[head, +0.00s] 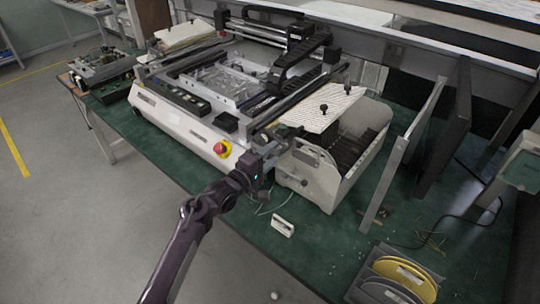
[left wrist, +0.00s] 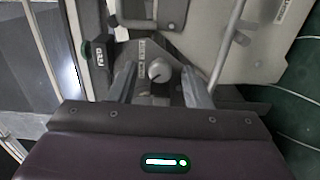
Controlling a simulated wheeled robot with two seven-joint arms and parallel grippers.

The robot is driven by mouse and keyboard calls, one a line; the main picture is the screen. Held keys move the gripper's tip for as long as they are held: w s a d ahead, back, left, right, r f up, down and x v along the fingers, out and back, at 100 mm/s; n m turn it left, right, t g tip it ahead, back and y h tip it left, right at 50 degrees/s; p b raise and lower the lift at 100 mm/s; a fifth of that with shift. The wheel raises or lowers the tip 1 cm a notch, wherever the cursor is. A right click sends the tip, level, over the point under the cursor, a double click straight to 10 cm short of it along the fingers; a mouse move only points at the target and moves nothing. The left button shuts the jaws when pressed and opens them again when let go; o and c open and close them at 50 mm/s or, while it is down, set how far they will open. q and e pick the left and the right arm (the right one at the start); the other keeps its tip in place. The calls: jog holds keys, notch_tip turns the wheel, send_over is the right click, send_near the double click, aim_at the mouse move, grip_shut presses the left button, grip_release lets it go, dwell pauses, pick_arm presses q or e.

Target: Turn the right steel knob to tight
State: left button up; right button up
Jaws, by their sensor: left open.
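A round steel knob (left wrist: 158,70) with a dark slot or pointer line shows in the left wrist view, on a dark grey plate with small printed labels. My left gripper (left wrist: 160,80) is open, with one finger on each side of the knob. Gaps seem to show between the fingers and the knob, but I cannot tell whether either touches. In the head view my left gripper (head: 270,153) is at the front right corner of the bench machine (head: 185,125), and it hides the knob there. My right gripper is not in view.
A red emergency button (head: 222,149) on a yellow base is left of my gripper. A pale open-sided box unit (head: 318,187) with a perforated plate (head: 318,110) stands close on the right.

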pick_arm(q)
jog(key=c, duration=0.9)
jog(key=m, duration=0.5)
jog(key=shift+m, duration=0.4)
jog(key=shift+c, duration=0.2)
jog(key=o, duration=0.9)
jog(key=shift+o, duration=0.2)
jog(key=shift+s+a+f, duration=0.1)
jog(key=shift+s+a, duration=0.2)
jog(key=shift+s, duration=0.15)
jog(key=b+v, duration=0.1)
jog(key=v, duration=0.5)
jog(key=shift+s+a, duration=0.25)
jog(key=shift+s, duration=0.05)
